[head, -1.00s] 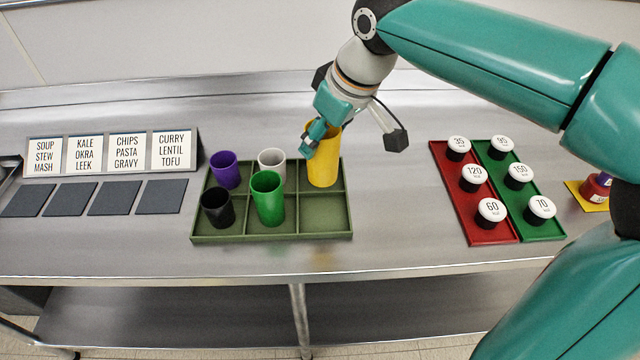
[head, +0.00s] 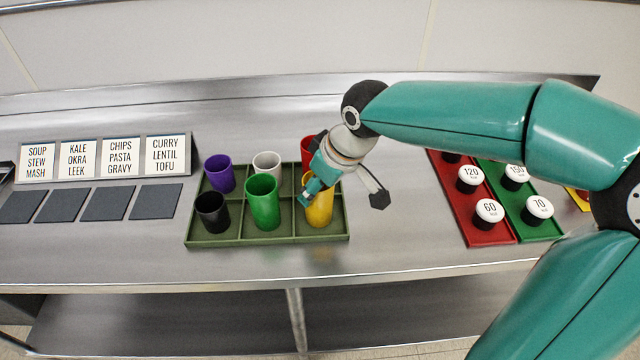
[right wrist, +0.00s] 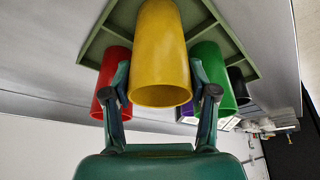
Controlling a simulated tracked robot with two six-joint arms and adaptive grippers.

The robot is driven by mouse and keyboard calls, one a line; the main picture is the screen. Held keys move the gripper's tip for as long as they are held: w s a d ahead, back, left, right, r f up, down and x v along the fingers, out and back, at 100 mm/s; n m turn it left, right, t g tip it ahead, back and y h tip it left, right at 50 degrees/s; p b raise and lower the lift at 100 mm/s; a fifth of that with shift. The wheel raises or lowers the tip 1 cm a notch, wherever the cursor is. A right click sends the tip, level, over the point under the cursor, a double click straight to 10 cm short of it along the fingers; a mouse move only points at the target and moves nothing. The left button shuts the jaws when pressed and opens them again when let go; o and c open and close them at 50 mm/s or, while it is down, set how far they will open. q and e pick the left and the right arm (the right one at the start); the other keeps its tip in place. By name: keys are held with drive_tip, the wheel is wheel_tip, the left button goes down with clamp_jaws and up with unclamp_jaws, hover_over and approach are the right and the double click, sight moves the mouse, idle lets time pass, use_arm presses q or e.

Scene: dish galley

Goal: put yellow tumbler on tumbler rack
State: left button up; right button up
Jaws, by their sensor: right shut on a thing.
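The yellow tumbler (head: 319,211) stands at the front right compartment of the green tumbler rack (head: 267,238). My right gripper (head: 311,190) is shut on it, near its upper part. In the right wrist view the yellow tumbler (right wrist: 160,60) is between the two fingers (right wrist: 160,88). Whether its base touches the rack floor I cannot tell. A red tumbler (head: 307,150) is behind it, partly hidden by my gripper. The green tumbler (head: 263,203), black tumbler (head: 212,213), purple tumbler (head: 219,174) and white tumbler (head: 267,165) stand in other compartments. My left gripper is not in view.
Label cards (head: 166,155) and dark pads (head: 157,201) lie left of the rack. A red tray (head: 474,233) and a green tray (head: 541,232) with white-capped jars stand to the right. Bare steel counter (head: 400,225) lies between rack and red tray.

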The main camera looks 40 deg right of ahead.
drive_tip(key=o, duration=1.2)
drive_tip(key=shift+f, duration=0.1)
drive_tip(key=shift+c, duration=0.2)
drive_tip(key=v, duration=1.2)
drive_tip(key=shift+s+p, duration=0.15)
drive_tip(key=shift+p, duration=0.2)
